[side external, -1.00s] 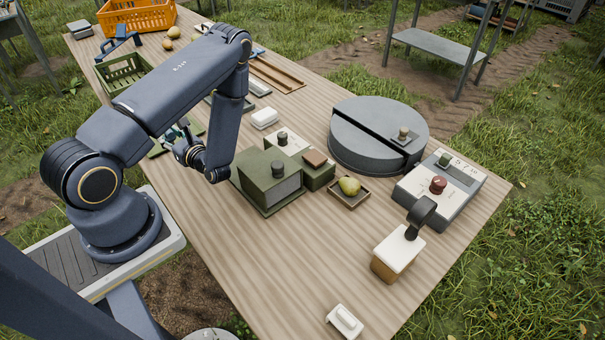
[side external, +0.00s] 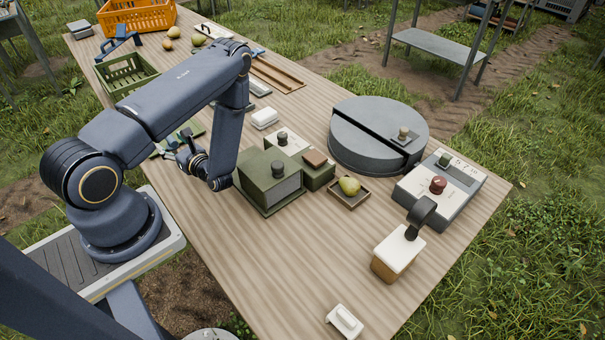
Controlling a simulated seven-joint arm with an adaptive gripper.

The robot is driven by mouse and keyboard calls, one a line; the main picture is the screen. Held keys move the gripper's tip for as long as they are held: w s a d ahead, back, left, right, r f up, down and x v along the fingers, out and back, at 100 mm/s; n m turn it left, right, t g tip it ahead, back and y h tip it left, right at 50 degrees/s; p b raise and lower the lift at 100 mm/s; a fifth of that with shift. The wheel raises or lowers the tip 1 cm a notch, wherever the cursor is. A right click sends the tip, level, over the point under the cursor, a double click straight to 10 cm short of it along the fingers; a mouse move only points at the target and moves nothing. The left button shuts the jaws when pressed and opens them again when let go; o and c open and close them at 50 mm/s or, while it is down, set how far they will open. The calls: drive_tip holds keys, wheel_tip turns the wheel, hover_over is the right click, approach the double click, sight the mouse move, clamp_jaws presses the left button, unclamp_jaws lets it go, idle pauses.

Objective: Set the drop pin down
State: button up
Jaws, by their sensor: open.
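My gripper (side external: 175,144) is at the end of the folded arm, low near the left edge of the table, and points left. It is open. Its fingers are small and partly hidden by my wrist. A green flat piece (side external: 194,128) lies just beyond the gripper and also shows to its left. I cannot make out the drop pin for certain; it may be hidden by my arm or too small to tell. I see nothing clearly held between the fingers.
A green box (side external: 268,184) with a dark knob stands right of my wrist. A pear (side external: 349,186) sits in a small wooden tray (side external: 362,200). A round grey turntable-like drum (side external: 360,155) stands farther right. A green crate (side external: 128,77) is at the back left.

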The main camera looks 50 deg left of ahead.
drive_tip(key=shift+r, duration=0.15)
drive_tip(key=d, duration=0.2)
drive_tip(key=shift+w+d, duration=0.3)
drive_tip(key=shift+d, duration=0.1)
drive_tip(key=shift+n+g, duration=0.3)
drive_tip(key=shift+n, duration=0.1)
drive_tip(key=r, duration=0.8)
drive_tip(key=shift+d, duration=0.2)
drive_tip(key=d+r+n+t+h, duration=0.4)
drive_tip(key=d+r+n+h, duration=0.3)
drive_tip(key=d, duration=0.7)
drive_tip(key=d+r+n+t+h, duration=0.5)
drive_tip(key=d+r+n+h, duration=0.3)
drive_tip(key=d+r, duration=0.6)
drive_tip(key=h, duration=0.2)
drive_tip(key=shift+w+d+r+h, duration=0.25)
drive_tip(key=shift+d+r+h, duration=0.1)
drive_tip(key=shift+d+h, duration=0.05)
